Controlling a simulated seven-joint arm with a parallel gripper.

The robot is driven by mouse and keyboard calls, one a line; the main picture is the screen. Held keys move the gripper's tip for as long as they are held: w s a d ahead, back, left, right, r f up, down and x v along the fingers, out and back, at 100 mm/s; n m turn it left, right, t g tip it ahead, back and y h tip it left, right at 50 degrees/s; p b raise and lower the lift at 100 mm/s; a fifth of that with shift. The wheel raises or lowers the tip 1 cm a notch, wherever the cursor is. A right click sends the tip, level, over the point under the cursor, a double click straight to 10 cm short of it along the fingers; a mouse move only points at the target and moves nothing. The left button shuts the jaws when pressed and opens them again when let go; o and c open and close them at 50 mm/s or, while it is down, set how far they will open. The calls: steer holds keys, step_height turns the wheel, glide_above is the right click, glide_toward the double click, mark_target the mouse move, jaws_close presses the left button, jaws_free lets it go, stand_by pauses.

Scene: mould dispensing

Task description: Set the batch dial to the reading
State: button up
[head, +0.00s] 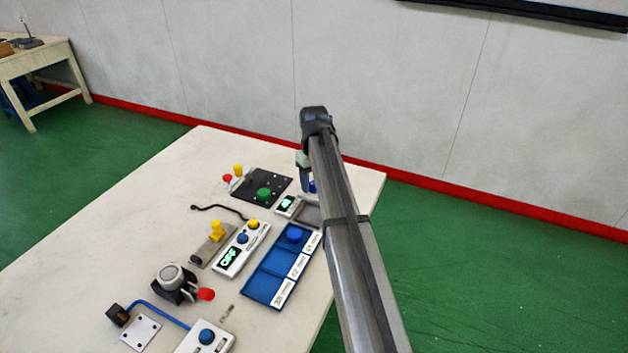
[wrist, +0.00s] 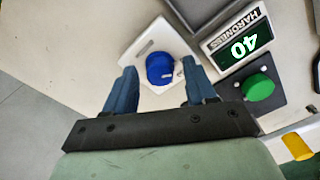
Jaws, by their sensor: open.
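A round blue dial (wrist: 160,69) sits on a white plate (wrist: 150,40) in the wrist view. It has a small pale mark near its lower right edge. My gripper (wrist: 159,72) is open, with one blue finger on each side of the dial in the picture; I cannot tell its height above the dial. A display (wrist: 238,45) to the right of the dial is labelled HARDNESS and reads 40, seen upside down. In the head view my gripper (head: 306,178) is at the table's far right, and the blue dial (head: 313,187) is mostly hidden behind my arm.
A green knob (wrist: 258,87) on a black plate is right of the dial, with a yellow part (wrist: 297,146) below it. In the head view, a blue tray (head: 262,288), a white box with a lit display (head: 229,258) and several other devices stand nearer on the table (head: 90,240).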

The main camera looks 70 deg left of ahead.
steer(key=shift+r, duration=0.1)
step_height(320, 180, up, 14)
stand_by(0.5)
stand_by(0.5)
